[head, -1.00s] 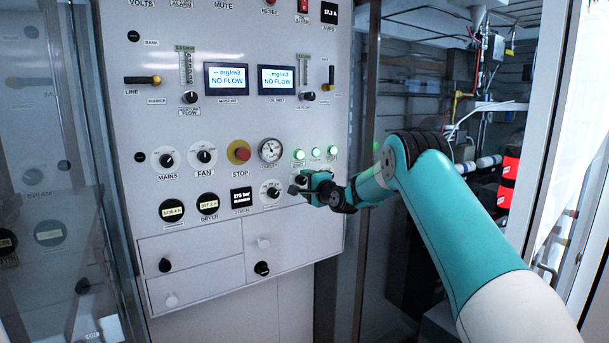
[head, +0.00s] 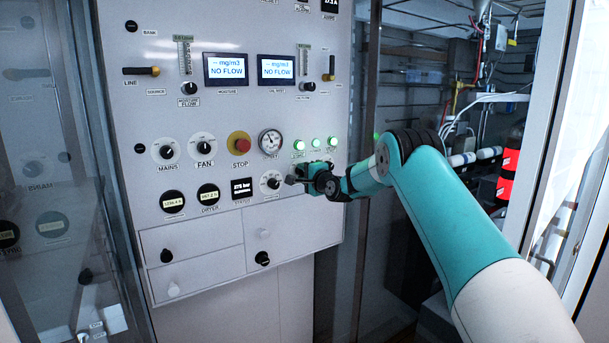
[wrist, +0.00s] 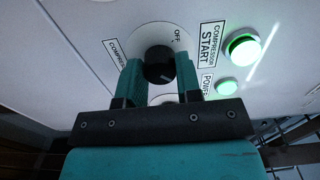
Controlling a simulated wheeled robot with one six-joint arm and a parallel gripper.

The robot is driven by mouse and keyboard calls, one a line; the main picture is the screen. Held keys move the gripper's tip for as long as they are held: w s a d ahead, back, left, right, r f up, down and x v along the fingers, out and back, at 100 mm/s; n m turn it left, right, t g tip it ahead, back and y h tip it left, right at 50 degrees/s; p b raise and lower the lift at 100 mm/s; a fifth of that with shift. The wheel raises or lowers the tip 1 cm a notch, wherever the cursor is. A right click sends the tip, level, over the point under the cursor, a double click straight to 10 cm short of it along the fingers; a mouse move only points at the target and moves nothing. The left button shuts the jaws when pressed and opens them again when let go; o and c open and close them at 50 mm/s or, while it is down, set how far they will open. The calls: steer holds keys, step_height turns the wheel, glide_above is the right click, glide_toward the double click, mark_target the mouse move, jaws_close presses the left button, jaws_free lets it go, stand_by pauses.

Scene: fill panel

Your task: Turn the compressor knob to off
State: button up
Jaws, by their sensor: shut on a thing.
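The compressor knob (wrist: 159,64) is black and round on a white dial plate marked OFF, with a COMPRESSOR label to its left in the wrist view. My gripper (wrist: 160,74) has its two teal fingers on either side of the knob and is shut on it. In the head view my gripper (head: 300,180) is at the lower right of the white panel (head: 215,120), where it hides the knob. The knob's exact pointer direction cannot be made out.
Green-lit buttons (wrist: 242,48) sit right of the knob, labelled COMPRESSOR START and POWER. A red and yellow STOP button (head: 240,144), gauge (head: 270,142) and MAINS (head: 167,152) and FAN (head: 204,147) knobs are left of my gripper. A glass door (head: 50,170) stands at far left.

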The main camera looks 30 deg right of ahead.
steer(key=shift+f+b, duration=0.15)
steer(key=shift+b, duration=0.15)
steer(key=shift+n+b, duration=8.8)
steer(key=shift+b, duration=1.35)
steer(key=o, duration=0.9)
steer(key=shift+o, duration=0.2)
